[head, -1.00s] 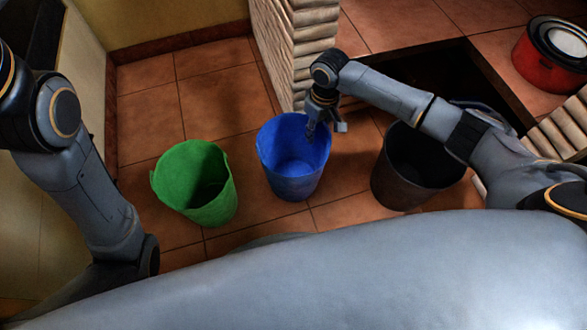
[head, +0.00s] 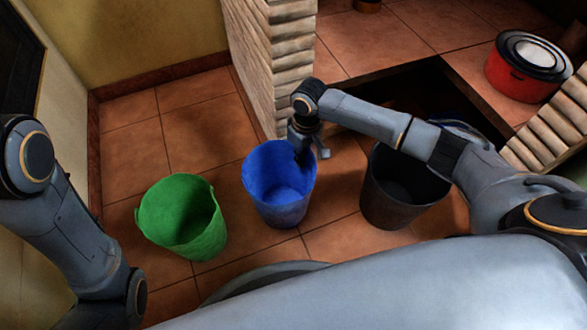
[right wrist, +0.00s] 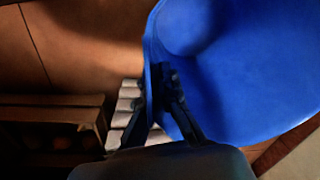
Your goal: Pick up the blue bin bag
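The blue bin bag (head: 279,205) stands upright and open on the tiled floor in the head view, between a green one and a black one. My right gripper (head: 305,158) points down at its far right rim. In the right wrist view the bag (right wrist: 250,80) fills the upper right. There my right gripper's (right wrist: 163,78) two dark fingers straddle the rim, one on each side, and look closed on it. Part of the rim is hidden by the fingers. My left arm is at the left of the head view; its gripper is out of frame.
A green bin bag (head: 183,225) stands to the left and a black bin (head: 398,195) to the right. A brick wall end (head: 268,70) rises just behind the blue bag. Open floor lies behind the green bag.

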